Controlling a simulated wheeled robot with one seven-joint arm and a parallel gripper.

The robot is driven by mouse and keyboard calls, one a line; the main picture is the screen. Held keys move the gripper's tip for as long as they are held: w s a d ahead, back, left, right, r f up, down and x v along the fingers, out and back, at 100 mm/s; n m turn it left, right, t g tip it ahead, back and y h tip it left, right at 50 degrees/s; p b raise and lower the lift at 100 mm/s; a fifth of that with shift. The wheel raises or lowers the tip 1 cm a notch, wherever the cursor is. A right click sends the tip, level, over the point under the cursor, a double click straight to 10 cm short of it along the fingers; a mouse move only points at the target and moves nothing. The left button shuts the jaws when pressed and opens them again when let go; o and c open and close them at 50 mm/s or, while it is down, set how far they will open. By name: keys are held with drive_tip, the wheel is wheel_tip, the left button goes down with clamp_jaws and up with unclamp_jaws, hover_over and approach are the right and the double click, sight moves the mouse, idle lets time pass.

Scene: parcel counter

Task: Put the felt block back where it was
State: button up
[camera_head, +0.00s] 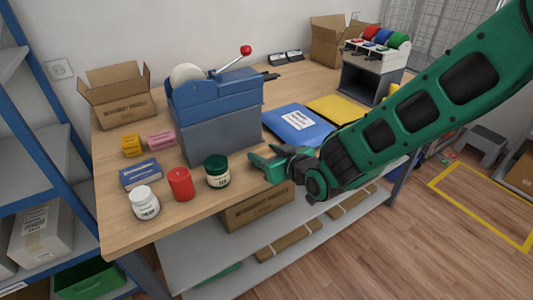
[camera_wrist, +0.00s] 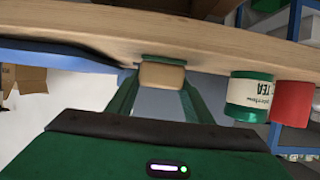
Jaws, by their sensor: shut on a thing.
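The felt block (camera_wrist: 162,75), a tan block with a green strip along one side, is between my gripper's fingertips in the wrist view, which is upside down. My gripper (camera_wrist: 162,82) is shut on it. The green strip faces the counter side, close to the counter's edge; I cannot tell whether it touches. In the head view my gripper (camera_head: 266,160) is at the counter's front edge, right of the green-lidded tea jar, and the block cannot be made out there.
The tea jar (camera_head: 217,171), red candle-like cylinder (camera_head: 180,184) and white jar (camera_head: 145,203) stand left of my gripper. A blue tape dispenser (camera_head: 215,110) stands behind. A blue mailer (camera_head: 298,125) and yellow mailer (camera_head: 340,109) lie on the counter (camera_head: 120,222) to the right.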

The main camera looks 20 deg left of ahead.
drive_tip(key=o, duration=1)
drive_tip(key=shift+o, duration=0.2)
drive_tip(key=shift+d+r, duration=0.1)
drive_tip(key=v, duration=1.1)
drive_tip(key=shift+s+d+r, duration=0.2)
drive_tip(key=shift+s+d, duration=0.05)
